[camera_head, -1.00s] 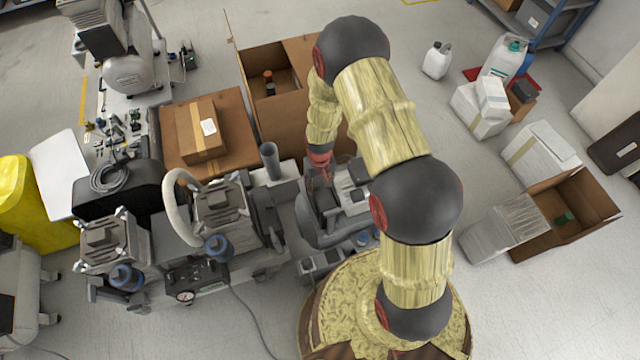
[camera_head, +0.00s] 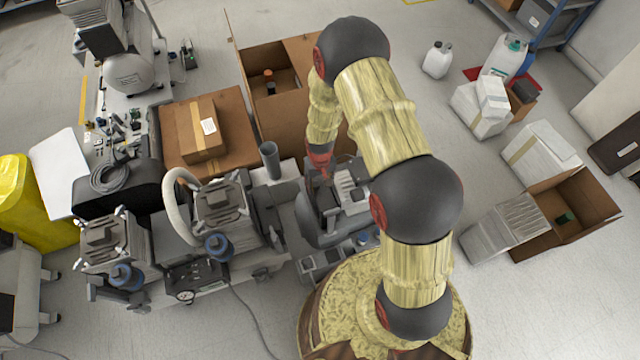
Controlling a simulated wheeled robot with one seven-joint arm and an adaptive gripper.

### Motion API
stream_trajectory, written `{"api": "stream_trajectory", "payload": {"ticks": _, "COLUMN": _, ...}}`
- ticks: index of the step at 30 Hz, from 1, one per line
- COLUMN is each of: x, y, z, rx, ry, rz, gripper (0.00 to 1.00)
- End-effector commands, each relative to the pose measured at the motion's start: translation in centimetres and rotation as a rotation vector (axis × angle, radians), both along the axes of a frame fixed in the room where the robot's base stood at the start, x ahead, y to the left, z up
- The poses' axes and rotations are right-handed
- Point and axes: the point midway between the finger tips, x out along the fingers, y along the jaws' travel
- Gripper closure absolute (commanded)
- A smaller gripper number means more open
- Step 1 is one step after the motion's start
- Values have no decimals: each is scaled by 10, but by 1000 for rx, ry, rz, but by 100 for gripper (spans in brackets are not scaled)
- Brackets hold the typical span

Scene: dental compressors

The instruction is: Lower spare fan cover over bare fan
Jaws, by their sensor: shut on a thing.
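My gripper (camera_head: 322,172) points down over the grey compressor unit (camera_head: 318,228) in the middle, partly hidden by my own arm. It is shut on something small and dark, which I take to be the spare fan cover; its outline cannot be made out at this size. The bare fan cannot be told apart from the dark and grey parts below the gripper. Whether the held piece touches the compressor cannot be told.
A twin-head compressor (camera_head: 228,205) with a white hose and a gauge stands to the left. An open cardboard box (camera_head: 292,110) and a closed carton (camera_head: 203,140) lie behind. Boxes (camera_head: 540,155) stand at right on clear floor.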

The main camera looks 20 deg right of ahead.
Motion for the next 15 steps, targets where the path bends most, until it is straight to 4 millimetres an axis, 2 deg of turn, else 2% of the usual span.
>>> {"api": "stream_trajectory", "payload": {"ticks": 12, "x": 0, "y": 0, "z": -1, "rx": 0, "ry": -1, "rz": 0, "gripper": 100}}
{"api": "stream_trajectory", "payload": {"ticks": 13, "x": 0, "y": 0, "z": -1, "rx": 0, "ry": -1, "rz": 0, "gripper": 53}}
{"api": "stream_trajectory", "payload": {"ticks": 15, "x": 0, "y": 0, "z": -1, "rx": 0, "ry": -1, "rz": 0, "gripper": 50}}
